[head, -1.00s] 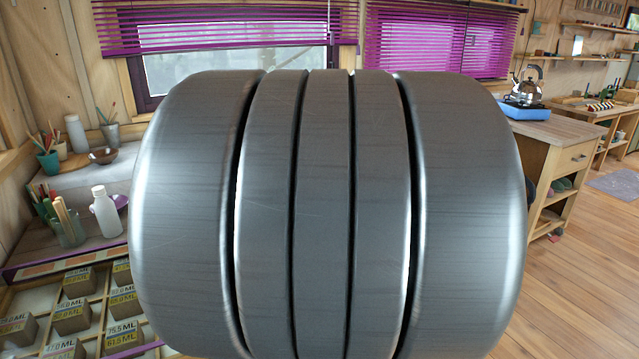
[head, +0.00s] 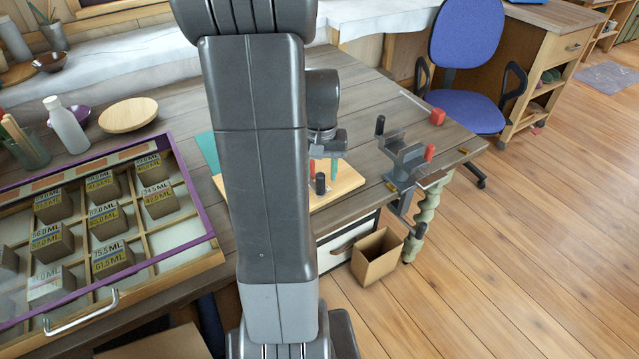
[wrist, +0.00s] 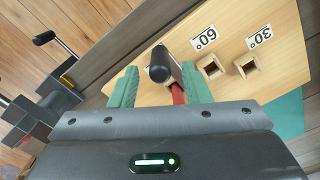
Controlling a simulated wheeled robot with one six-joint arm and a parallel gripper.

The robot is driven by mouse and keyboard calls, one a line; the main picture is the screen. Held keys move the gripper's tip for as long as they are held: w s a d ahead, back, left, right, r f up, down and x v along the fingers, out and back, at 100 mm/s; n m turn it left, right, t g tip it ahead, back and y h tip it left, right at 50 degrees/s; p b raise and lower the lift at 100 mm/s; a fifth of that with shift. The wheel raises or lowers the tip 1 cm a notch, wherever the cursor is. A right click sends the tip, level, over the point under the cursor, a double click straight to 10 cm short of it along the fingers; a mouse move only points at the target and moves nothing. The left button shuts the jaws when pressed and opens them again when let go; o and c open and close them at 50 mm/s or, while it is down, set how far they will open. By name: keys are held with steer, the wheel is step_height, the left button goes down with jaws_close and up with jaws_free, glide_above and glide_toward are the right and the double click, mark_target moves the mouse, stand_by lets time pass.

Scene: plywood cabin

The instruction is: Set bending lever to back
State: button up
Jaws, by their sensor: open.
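A lever with a round black knob (wrist: 158,74) stands on a light wooden board (wrist: 240,88) in the wrist view. I take it for the bending lever. In the head view, a black knob (head: 320,183) shows over the board (head: 345,184). My gripper (wrist: 159,68) is open, with a green finger on each side of the knob; I cannot tell whether either touches it. A red part (wrist: 178,95) shows behind the knob, between the fingers. In the head view my gripper (head: 327,158) is over the board, partly hidden by my arm.
The board has square holes labelled 60 (wrist: 210,65) and 30 (wrist: 246,66). A tray of blocks (head: 110,215) lies left. An open cardboard box (head: 376,258) stands on the floor.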

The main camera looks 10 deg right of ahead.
mark_target(320, 184)
steer(key=shift+f, duration=2.25)
steer(key=shift+c, duration=0.2)
jaws_close()
